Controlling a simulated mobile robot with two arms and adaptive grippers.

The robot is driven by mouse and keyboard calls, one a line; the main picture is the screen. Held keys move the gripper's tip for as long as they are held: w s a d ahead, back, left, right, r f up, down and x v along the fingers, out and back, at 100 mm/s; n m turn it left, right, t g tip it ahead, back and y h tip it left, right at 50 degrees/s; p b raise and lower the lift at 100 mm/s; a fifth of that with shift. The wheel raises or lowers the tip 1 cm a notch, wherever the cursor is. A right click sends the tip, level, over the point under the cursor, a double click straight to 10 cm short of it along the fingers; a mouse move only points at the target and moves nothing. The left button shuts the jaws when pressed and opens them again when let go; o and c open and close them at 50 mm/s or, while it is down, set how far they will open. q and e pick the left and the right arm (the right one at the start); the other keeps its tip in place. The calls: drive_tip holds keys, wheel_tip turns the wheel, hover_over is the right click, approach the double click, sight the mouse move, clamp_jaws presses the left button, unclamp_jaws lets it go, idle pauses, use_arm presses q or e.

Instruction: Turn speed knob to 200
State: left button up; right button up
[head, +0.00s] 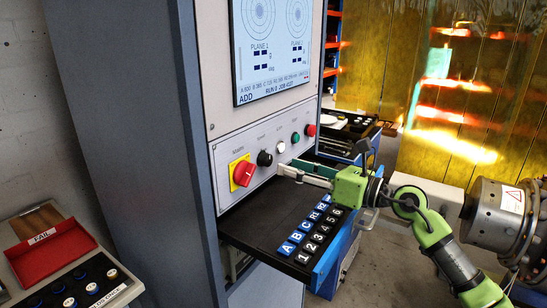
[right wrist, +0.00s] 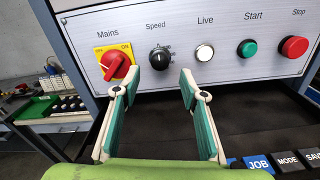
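The speed knob (right wrist: 160,58) is a small black dial with a light pointer mark, under the label "Speed" on the grey panel. Its mark looks about straight up; the scale numbers are too small to read. In the head view the knob (head: 265,158) sits between the red mains switch and the white live lamp. My right gripper (right wrist: 158,84) is open, its two green-padded fingers facing the panel, with the knob seen between the tips and a little beyond them. It also shows in the head view (head: 288,168), close to the panel. My left gripper is not in view.
A red mains switch on a yellow plate (right wrist: 103,58), a white live lamp (right wrist: 205,53), a green start button (right wrist: 247,48) and a red stop button (right wrist: 293,47) flank the knob. A screen (head: 275,45) is above; a drawer with lettered keys (head: 290,249) juts out below.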

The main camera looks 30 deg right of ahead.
sight(270, 160)
drive_tip(key=x, duration=0.2)
drive_tip(key=p+x, duration=0.1)
drive_tip(key=x, duration=0.1)
drive_tip(key=shift+w+a+r+p, duration=0.1)
drive_tip(key=shift+w+r+p, duration=0.1)
drive_tip(key=shift+w+p, duration=0.1)
drive_tip(key=shift+w+a+f, duration=0.15)
drive_tip(key=shift+w+a, duration=0.15)
drive_tip(key=shift+w, duration=0.35)
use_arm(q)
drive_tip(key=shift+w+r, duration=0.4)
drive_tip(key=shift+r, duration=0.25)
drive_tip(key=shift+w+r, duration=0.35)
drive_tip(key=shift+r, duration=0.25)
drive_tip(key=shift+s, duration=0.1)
use_arm(e)
drive_tip(key=c, duration=1.1)
